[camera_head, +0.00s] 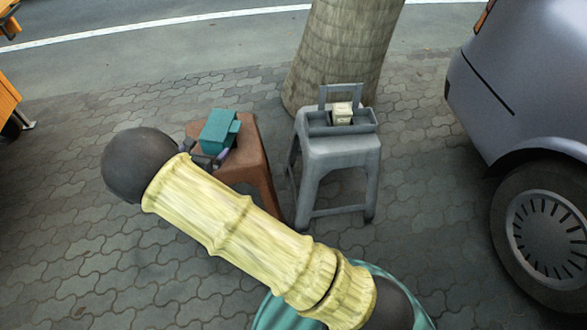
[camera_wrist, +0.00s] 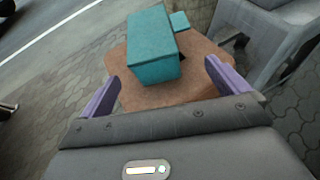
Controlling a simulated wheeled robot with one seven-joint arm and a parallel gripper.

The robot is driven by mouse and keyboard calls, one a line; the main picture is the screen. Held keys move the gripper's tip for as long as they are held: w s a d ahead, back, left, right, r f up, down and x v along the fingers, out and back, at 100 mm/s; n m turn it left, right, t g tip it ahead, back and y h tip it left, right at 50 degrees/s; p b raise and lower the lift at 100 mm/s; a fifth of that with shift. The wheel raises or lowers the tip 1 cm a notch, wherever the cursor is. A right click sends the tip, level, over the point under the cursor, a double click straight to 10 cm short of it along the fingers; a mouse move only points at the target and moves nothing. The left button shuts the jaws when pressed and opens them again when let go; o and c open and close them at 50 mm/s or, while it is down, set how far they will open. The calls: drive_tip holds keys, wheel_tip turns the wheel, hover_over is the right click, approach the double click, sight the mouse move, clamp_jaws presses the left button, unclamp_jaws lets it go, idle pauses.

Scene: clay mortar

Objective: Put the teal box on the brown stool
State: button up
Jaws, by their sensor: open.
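The teal box (camera_head: 219,130) rests on top of the brown stool (camera_head: 247,165) in the head view, partly behind my arm. In the wrist view the teal box (camera_wrist: 150,47) sits on the brown stool's top (camera_wrist: 195,88), with a smaller teal part at its right. My gripper (camera_wrist: 165,85) is open, its two purple fingers spread apart on either side in front of the box. Nothing shows between the fingertips but the box's near side and the stool top, and I cannot tell whether a finger touches the box. In the head view my gripper (camera_head: 210,160) is mostly hidden by my arm.
A grey stool (camera_head: 338,150) stands right of the brown one, bearing a grey toolbox-like tray (camera_head: 362,122) with a small cream box (camera_head: 342,112). A tree trunk (camera_head: 340,50) rises behind. A silver car (camera_head: 530,90) is at right.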

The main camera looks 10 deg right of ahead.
drive_tip(key=s+d+r+m+g+h, duration=0.1)
drive_tip(key=s+d+r+m+g, duration=0.1)
drive_tip(key=s+d+m+g, duration=0.5)
drive_tip(key=s+d+r+m+g, duration=0.1)
drive_tip(key=s+d+r+m, duration=0.1)
drive_tip(key=d+m, duration=0.65)
drive_tip(key=s+d+r+m+y, duration=0.3)
drive_tip(key=s+d+r+m, duration=0.1)
drive_tip(key=s+m, duration=0.3)
drive_tip(key=s+d+r+m+g+y, duration=0.1)
drive_tip(key=s+d+r+m+y, duration=0.2)
drive_tip(key=s+d+m, duration=0.3)
drive_tip(key=s+m, duration=0.2)
drive_tip(key=s, duration=0.1)
drive_tip(key=shift+s+d+r, duration=0.25)
drive_tip(key=shift+s+r, duration=0.05)
drive_tip(key=shift+r, duration=0.05)
drive_tip(key=shift+s+r+p, duration=0.1)
drive_tip(key=shift+r+p, duration=0.5)
drive_tip(key=shift+r, duration=0.05)
drive_tip(key=shift+a+f, duration=0.1)
drive_tip(key=shift+f, duration=0.05)
drive_tip(key=shift+c, duration=0.2)
